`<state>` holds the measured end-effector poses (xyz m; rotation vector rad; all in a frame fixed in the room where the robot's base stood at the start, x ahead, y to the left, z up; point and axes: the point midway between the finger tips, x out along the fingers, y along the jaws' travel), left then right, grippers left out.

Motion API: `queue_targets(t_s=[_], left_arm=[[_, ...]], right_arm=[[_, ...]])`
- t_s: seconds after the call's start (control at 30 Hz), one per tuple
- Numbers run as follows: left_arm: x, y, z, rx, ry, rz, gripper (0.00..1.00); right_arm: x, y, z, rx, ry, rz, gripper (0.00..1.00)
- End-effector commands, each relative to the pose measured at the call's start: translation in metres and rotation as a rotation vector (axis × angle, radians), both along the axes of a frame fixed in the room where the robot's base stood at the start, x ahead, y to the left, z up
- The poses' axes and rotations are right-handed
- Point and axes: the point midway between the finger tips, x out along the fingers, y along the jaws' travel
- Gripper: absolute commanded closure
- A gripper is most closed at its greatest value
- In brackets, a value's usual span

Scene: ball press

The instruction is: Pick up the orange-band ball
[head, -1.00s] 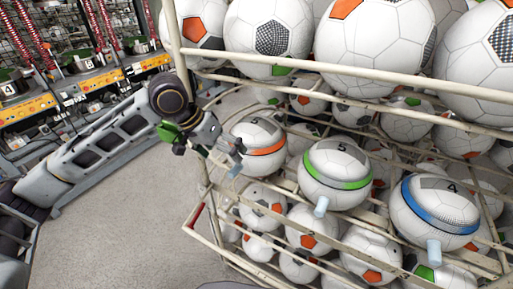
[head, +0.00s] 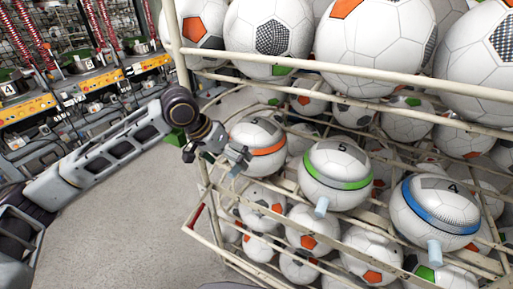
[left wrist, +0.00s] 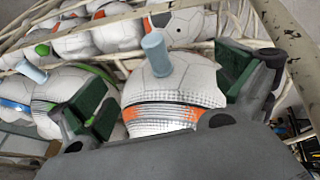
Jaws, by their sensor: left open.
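The orange-band ball (head: 258,137) rests on the rack at the left end of a row of banded balls. In the left wrist view the orange-band ball (left wrist: 165,95) shows its pale blue peg pointing up. My left gripper (head: 240,163) is at the left side of this ball in the head view. In the left wrist view my left gripper (left wrist: 165,100) is open, with one green-padded finger on each side of the ball. Whether the pads touch it cannot be told. My right gripper is not in view.
The green-band ball (head: 337,166) and blue-band ball (head: 436,207) sit to the right in the row. Rack rails (head: 340,78) run above, with large balls over them. Loose balls lie below. Grey floor (head: 130,220) is open at the left.

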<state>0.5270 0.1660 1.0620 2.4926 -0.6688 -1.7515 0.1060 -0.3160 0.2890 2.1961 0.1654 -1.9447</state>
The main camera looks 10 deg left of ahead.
Motion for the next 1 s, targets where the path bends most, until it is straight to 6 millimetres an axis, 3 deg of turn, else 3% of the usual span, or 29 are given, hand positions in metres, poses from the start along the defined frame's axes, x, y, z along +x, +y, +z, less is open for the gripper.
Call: queue_targets(t_s=[0.33,0.87,1.0], left_arm=[[0.01,-0.011,-0.032,-0.001,0.0,0.0,0.0],[0.011,-0.012,-0.034,0.0,-0.001,0.0,0.0],[0.011,-0.012,-0.034,0.0,-0.001,0.0,0.17]], right_arm=[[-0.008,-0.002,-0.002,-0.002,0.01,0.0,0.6],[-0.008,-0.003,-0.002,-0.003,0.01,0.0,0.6],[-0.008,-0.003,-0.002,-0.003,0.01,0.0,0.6]])
